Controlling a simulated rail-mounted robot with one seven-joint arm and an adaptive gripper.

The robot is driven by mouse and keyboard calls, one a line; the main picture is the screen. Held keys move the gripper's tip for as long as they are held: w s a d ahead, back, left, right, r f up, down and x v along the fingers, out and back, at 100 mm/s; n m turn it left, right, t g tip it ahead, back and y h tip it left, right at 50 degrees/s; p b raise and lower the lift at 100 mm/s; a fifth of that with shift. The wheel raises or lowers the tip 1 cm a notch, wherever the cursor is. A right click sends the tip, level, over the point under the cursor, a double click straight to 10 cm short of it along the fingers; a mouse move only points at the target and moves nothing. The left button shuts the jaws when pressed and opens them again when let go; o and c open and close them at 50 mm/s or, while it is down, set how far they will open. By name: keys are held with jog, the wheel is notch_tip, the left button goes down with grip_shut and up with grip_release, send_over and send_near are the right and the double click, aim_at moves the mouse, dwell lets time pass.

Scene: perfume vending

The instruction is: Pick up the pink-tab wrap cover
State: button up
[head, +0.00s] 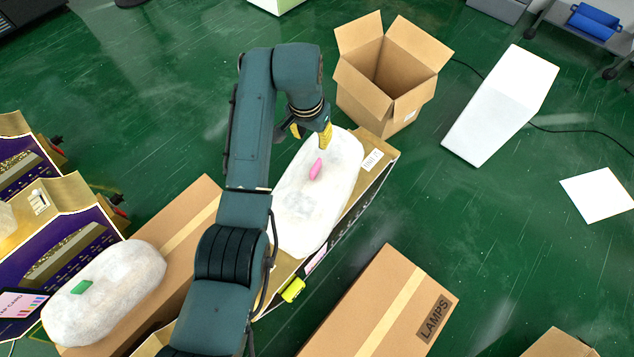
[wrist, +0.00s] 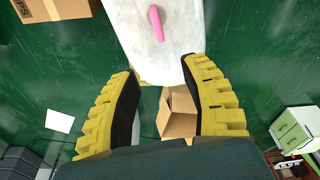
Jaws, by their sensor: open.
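The white wrap cover (head: 300,212) with the pink tab (head: 316,169) lies as a rounded bundle on a box right of my arm in the head view. In the wrist view the same cover (wrist: 178,50) is at the top middle, with its pink tab (wrist: 155,22) upright. My gripper (head: 311,131) is at the far end of the cover, near the tab. In the wrist view my gripper (wrist: 166,88) has its yellow fingers spread wide, with nothing between them; the tab lies beyond the fingertips. Part of the cover is hidden behind my arm.
A second white cover with a green tab (head: 82,287) lies at lower left. An open cardboard box (head: 402,101) stands beyond my gripper. A closed LAMPS box (head: 378,305) is at lower right. A white block (head: 500,105) stands at upper right. Green floor is free between them.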

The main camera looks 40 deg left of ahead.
aim_at(316, 165)
jog(key=f+b, duration=0.1)
jog(key=f, duration=0.2)
jog(key=w+f+b, duration=0.1)
jog(key=f, duration=0.3)
jog(key=f+b, duration=0.2)
jog(key=f, duration=0.2)
jog(key=shift+w+a+f, duration=0.15)
jog(key=shift+w+a, duration=0.05)
notch_tip(316, 165, down, 5)
jog(key=b, duration=0.3)
jog(key=shift+s+d, duration=0.1)
jog(key=shift+f, duration=0.15)
grip_shut()
